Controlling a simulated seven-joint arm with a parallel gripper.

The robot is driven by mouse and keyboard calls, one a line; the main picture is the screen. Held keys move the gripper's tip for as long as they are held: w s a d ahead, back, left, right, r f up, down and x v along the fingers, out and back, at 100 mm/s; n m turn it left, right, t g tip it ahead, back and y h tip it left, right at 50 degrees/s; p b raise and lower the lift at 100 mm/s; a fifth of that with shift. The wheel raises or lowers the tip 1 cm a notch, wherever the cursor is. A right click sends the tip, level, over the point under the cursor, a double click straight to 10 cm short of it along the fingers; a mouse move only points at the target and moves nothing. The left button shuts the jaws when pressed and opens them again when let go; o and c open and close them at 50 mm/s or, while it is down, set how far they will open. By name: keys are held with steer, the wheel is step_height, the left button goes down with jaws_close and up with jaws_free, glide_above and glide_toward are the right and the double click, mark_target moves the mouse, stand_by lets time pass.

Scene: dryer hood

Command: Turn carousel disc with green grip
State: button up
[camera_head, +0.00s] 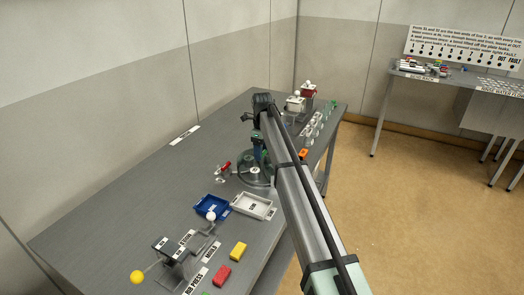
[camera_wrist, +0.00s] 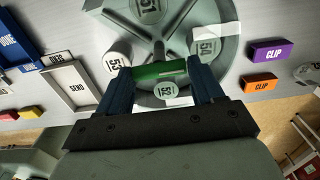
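The carousel disc (camera_head: 248,178) is a grey round disc on the table, below the end of my arm in the head view. In the wrist view the disc (camera_wrist: 150,45) fills the upper middle and carries white round labels, among them 51 and 53. The green grip (camera_wrist: 160,72) is a short bar on the disc. My gripper (camera_wrist: 159,74) has its two dark blue fingers wide apart, one at each end of the green grip. I cannot tell whether the fingers touch it. In the head view my arm hides part of the disc and grip.
A white tray marked SEND (camera_head: 252,205) and a blue tray (camera_head: 211,207) stand near the disc. Purple (camera_wrist: 266,51) and orange (camera_wrist: 258,85) CLIP blocks lie to its right in the wrist view. Red (camera_head: 222,276) and yellow (camera_head: 238,253) blocks lie at the table's front.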

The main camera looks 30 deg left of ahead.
steer(key=o, duration=0.4)
step_height(320, 180, up, 14)
stand_by(0.7)
steer(key=shift+f, duration=0.15)
